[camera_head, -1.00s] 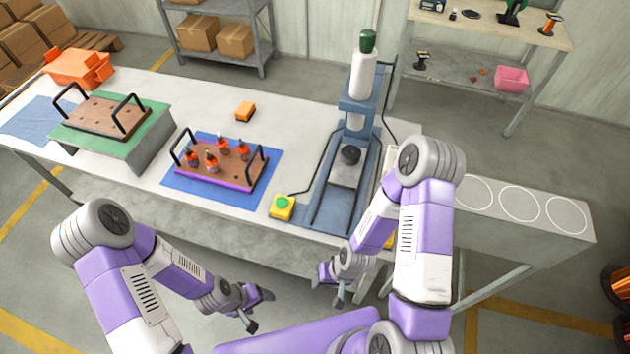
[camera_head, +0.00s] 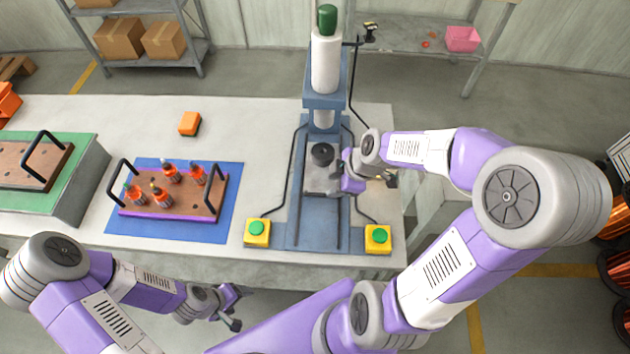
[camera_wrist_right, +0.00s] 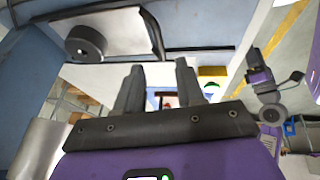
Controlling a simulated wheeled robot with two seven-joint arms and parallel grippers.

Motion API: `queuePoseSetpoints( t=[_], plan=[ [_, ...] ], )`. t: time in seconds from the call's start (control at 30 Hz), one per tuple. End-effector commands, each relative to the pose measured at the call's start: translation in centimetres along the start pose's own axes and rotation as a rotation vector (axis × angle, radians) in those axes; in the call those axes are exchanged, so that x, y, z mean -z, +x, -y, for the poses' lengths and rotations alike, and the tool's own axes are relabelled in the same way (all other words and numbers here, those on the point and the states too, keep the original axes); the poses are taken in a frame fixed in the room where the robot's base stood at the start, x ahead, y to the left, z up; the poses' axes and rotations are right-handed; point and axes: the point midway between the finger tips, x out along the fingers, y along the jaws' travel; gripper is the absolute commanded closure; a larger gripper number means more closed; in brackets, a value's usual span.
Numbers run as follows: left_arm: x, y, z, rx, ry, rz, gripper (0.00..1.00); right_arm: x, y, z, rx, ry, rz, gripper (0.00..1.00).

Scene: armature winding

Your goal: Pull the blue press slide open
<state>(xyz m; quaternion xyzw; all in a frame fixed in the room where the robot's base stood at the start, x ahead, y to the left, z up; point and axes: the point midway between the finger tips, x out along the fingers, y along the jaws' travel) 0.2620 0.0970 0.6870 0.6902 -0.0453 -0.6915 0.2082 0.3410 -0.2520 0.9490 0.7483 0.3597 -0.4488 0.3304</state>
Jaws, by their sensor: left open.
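The blue press (camera_head: 325,100) stands on the table in the head view, with a white cylinder and green cap on top. Its slide, a grey plate (camera_head: 318,180) with a black round piece (camera_head: 322,154), lies under the press head between blue rails. The black piece also shows at upper left in the right wrist view (camera_wrist_right: 85,42). My right gripper (camera_wrist_right: 158,72) has its two fingers apart with nothing between them. In the head view it is at the right side of the slide; I cannot tell whether it touches. My left gripper (camera_head: 232,308) is open and empty in front of the table edge.
Two yellow boxes with green buttons (camera_head: 257,232) (camera_head: 377,238) flank the press front, with black cables behind.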

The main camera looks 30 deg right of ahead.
Motion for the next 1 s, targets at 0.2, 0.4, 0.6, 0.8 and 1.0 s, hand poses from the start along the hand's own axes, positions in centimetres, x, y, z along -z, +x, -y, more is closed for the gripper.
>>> queuePoseSetpoints(
  t=[0.2,0.4,0.6,0.8,1.0],
  plan=[
    [0.0,0.7,0.3,0.0,0.0,0.0,0.28,-0.1,2.0,0.1,0.001,-0.023,0.0,0.62],
    [0.1,1.5,0.6,0.0,0.0,0.0,0.28,-0.1,5.2,0.1,0.001,-0.023,-0.001,0.62],
    [0.1,1.9,0.7,0.0,0.0,0.0,0.28,-0.1,7.0,0.0,-0.002,-0.021,0.0,0.62],
    [0.1,1.9,0.7,0.0,0.0,0.0,0.28,0.0,7.2,-0.1,-0.005,-0.022,0.0,0.62],
    [0.1,1.9,0.7,0.0,0.0,0.0,0.28,0.0,7.2,-0.1,-0.004,-0.021,0.0,0.76]
  ],
)
